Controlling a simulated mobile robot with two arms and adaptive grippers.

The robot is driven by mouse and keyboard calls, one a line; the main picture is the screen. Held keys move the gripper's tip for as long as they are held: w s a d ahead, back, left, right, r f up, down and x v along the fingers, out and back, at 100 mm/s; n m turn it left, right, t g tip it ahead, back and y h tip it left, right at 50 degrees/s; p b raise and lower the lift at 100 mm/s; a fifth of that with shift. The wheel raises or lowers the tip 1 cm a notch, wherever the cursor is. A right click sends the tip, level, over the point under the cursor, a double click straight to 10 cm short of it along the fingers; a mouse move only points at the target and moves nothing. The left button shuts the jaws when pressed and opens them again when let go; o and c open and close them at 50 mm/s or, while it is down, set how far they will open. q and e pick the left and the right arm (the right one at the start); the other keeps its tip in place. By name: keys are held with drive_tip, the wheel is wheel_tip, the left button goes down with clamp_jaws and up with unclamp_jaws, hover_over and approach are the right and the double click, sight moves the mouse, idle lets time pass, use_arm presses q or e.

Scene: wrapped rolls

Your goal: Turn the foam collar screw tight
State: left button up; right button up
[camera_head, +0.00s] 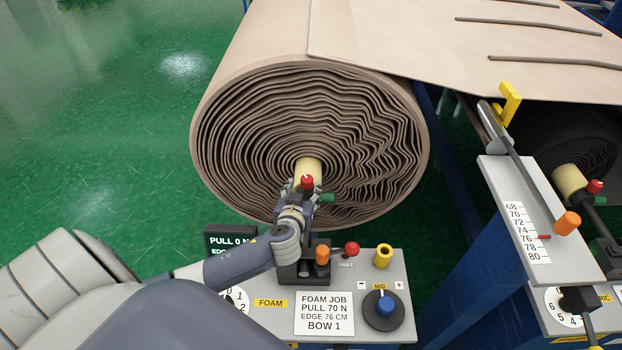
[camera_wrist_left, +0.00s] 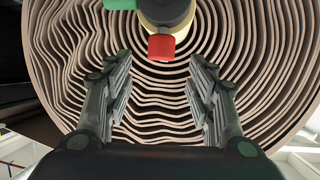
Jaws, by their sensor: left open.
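The foam roll (camera_head: 270,110) shows its wavy wound end, with a pale core (camera_head: 308,164) at its middle. A red screw head (camera_head: 307,181) sits on the collar in front of the core. In the left wrist view the red screw head (camera_wrist_left: 161,47) stands out below the dark collar (camera_wrist_left: 166,11), with a green part (camera_wrist_left: 120,4) beside it. My left gripper (camera_head: 303,187) is at the core end. Its fingers are open and apart, one on each side of the red screw head and clear of it in the left wrist view. My right gripper is not in view.
A ruled edge plate (camera_head: 493,185) stands at right. Green floor is open at left.

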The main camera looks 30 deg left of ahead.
sight(306, 181)
use_arm(q)
drive_tip(key=x, duration=0.2)
drive_tip(key=shift+w+a+p, duration=0.25)
drive_tip(key=shift+w+p, duration=0.05)
drive_tip(key=shift+w, duration=0.05)
drive_tip(key=x, duration=0.4)
drive_tip(key=shift+f+p, duration=0.15)
drive_tip(key=shift+p, duration=0.15)
drive_tip(key=shift+w+f, duration=0.1)
drive_tip(key=shift+f, duration=0.05)
drive_tip(key=shift+w+a+f, duration=0.1)
drive_tip(key=shift+w, duration=0.15)
drive_tip(key=c, duration=0.9)
drive_tip(key=shift+c, duration=0.9)
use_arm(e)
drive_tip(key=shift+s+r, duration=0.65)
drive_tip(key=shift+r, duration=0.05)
